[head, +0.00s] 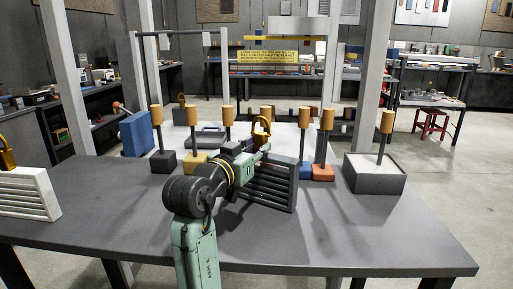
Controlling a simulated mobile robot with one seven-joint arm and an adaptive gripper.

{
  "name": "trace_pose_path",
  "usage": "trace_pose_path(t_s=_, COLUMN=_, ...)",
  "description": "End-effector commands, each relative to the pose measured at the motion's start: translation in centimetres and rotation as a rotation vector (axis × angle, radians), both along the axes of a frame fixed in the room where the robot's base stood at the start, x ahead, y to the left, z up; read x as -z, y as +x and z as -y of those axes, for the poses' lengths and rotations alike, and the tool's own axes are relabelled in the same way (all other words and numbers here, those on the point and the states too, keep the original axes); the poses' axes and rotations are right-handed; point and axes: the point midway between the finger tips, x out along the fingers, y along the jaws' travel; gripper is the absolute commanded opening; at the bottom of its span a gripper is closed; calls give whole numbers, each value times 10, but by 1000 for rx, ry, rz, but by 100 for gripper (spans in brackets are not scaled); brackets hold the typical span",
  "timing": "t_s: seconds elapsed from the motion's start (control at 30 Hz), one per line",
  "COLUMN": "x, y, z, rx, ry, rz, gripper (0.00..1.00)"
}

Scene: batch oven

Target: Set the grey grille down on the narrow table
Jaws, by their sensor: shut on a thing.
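The grey grille (272,185) is a dark slatted block with a gold loop handle (262,128) on top. My gripper (262,147) is shut on the grille near its handle; the fingertips are partly hidden by my own arm. The grille is upright over the middle of a long grey table (330,240). I cannot tell whether its lower edge touches the tabletop. This table may be the narrow one; the view does not settle it.
A white slatted block (25,193) with a gold handle stands at the left end. Several orange-topped posts on blocks line the back, including a yellow block (194,163) and a large grey block (375,173) at right. The front right tabletop is clear.

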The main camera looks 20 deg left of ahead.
Motion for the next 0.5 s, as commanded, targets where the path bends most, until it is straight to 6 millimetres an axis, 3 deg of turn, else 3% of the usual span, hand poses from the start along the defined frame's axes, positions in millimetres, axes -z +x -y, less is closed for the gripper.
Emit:
trace_pose_path(t_s=0.27, x=3, y=0, z=0, rx=0, ry=1, rz=3, gripper=0)
trace_pose_path(t_s=0.3, x=3, y=0, z=0, rx=0, ry=1, rz=3, gripper=27)
trace_pose_path(t_s=0.5, x=3, y=0, z=0, rx=0, ry=1, rz=2, gripper=40)
